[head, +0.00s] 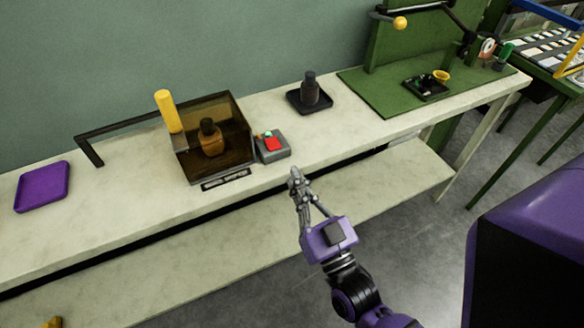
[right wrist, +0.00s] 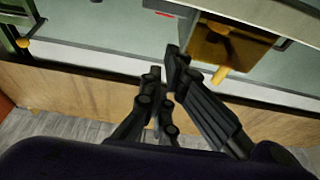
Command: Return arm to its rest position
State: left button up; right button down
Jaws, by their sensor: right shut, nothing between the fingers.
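My right gripper (head: 295,178) is shut and empty. In the head view it hangs at the front edge of the pale bench (head: 110,215), just in front of a small grey box with a red button (head: 270,144). In the right wrist view the fingers of my right gripper (right wrist: 172,75) are together with nothing between them. An amber-walled box (head: 232,117) holding a brown bottle (head: 210,138) stands on the bench to the left of the gripper. My left gripper is not in view.
A dark tray with a dark bottle (head: 310,90) stands at the back of the bench. A purple tray (head: 42,187) lies at the far left, near a dark bar frame (head: 120,128). A yellow cylinder (head: 168,112) rises beside the amber box. A green board (head: 385,98) lies on the right.

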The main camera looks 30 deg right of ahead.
jog(key=s+a+f+g+y+p, duration=0.1)
jog(key=s+f+g, duration=0.15)
jog(key=f, duration=0.45)
jog(key=s+a+f+g+p, duration=0.1)
jog(key=s+f+g+p, duration=0.1)
jog(key=f+g, duration=0.3)
pick_arm(q)
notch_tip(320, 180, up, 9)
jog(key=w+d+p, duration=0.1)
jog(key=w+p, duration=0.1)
jog(key=p, duration=0.4)
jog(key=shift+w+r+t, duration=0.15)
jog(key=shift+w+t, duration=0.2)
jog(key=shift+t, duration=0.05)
pick_arm(e)
jog(key=s+d+f+g, duration=0.1)
jog(key=s+f, duration=0.3)
jog(key=s, duration=0.5)
jog(key=s+d+f+g, duration=0.1)
jog(key=s+f+g, duration=0.2)
jog(key=s, duration=0.6)
jog(key=shift+s+d+f+g+h, duration=0.25)
jog(key=shift+f+g+h, duration=0.1)
jog(key=shift+g, duration=0.3)
